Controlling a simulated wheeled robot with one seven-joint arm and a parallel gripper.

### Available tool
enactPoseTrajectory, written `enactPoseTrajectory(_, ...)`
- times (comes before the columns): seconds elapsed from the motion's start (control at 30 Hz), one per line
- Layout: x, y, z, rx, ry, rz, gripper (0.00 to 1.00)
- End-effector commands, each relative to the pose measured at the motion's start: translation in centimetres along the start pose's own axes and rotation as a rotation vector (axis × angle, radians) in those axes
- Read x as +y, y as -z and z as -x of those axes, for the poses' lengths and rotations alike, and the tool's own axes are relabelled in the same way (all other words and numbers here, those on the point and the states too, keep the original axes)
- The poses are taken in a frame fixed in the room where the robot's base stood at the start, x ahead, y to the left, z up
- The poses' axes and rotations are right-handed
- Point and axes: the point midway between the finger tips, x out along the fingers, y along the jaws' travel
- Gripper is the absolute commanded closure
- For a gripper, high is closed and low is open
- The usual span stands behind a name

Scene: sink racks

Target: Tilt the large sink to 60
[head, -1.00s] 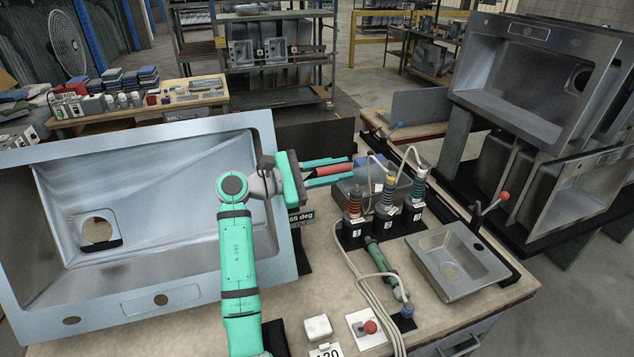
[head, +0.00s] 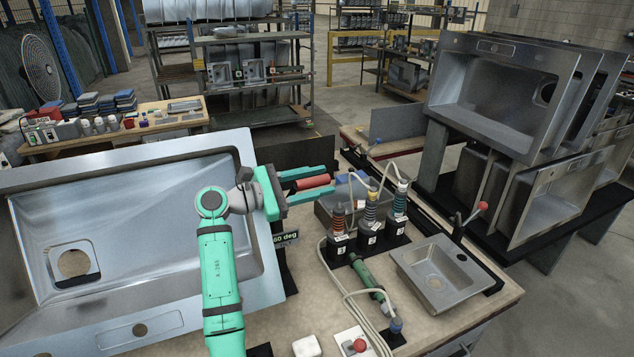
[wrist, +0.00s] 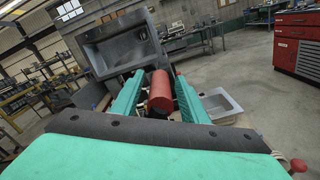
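The large steel sink (head: 170,178) fills the left of the head view, tilted on the bench. The label at its right edge (head: 286,239) reads "60 deg". My gripper (head: 322,181) is at the sink's right side. In the wrist view, the red handle (wrist: 160,92) sits between the fingers. How the handle joins the sink is hidden behind my gripper and arm.
Several corded tools in holders (head: 368,225) and a green tool (head: 366,273) lie right of the gripper. A red button (head: 358,345) is at the front edge. Stacked sinks (head: 510,90) stand behind right.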

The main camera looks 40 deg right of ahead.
Motion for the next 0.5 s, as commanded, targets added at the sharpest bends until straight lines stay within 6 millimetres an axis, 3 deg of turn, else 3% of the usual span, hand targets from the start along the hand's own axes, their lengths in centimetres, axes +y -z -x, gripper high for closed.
enactPoseTrajectory(0.27,0.0,0.0,0.7,0.001,-0.001,0.000,0.60)
enactPoseTrajectory(0.5,0.1,0.1,4.7,0.001,-0.003,0.000,0.60)
